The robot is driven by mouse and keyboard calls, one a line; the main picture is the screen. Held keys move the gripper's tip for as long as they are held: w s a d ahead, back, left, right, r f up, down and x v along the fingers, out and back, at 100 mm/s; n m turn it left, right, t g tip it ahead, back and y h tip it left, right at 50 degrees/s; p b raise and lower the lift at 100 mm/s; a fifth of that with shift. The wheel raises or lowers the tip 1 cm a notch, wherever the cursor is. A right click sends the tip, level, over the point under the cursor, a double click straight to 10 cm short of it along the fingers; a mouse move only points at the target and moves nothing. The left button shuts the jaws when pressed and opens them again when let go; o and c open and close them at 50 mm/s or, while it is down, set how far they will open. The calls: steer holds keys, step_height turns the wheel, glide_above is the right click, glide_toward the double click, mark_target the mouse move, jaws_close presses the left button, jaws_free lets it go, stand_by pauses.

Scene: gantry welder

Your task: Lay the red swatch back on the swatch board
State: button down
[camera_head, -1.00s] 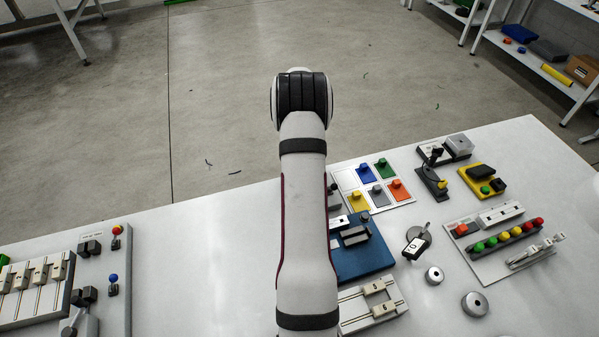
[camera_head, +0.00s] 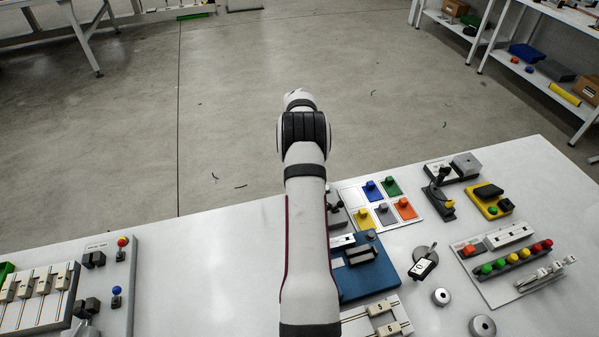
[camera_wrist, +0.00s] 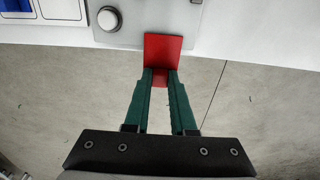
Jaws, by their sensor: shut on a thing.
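The red swatch (camera_wrist: 163,50) is pinched by its knob between the green fingertips of my gripper (camera_wrist: 160,80) in the wrist view. It is held out past the table's edge, with the floor behind its lower part. The swatch board (camera_head: 350,196) lies on the table, right of my arm in the head view. It bears blue, green, yellow, grey and orange swatches, and its upper left cell is blank. In the wrist view part of a board with a blue patch and white cells (camera_wrist: 61,9) shows at the top left. My gripper is hidden in the head view.
A blue fixture (camera_head: 370,270) stands just in front of the board, partly behind my arm. A joystick unit (camera_head: 440,195) and a yellow block unit (camera_head: 490,203) stand to the right. A grey plate with a round button (camera_wrist: 108,18) is close to the swatch in the wrist view.

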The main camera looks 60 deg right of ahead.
steer(key=shift+r, duration=3.25)
steer(key=s+d+f, duration=0.1)
steer(key=s+d, duration=0.1)
steer(key=s, duration=0.5)
steer(key=s+d+f, duration=0.1)
steer(key=s+d, duration=0.1)
steer(key=s, duration=0.6)
steer(key=shift+w+d+f, duration=0.1)
steer(key=shift+f, duration=1.05)
steer(key=shift+w+f, duration=0.1)
steer(key=shift+f, duration=1)
steer(key=shift+f, duration=0.15)
steer(key=shift+f, duration=0.45)
steer(key=shift+f, duration=0.1)
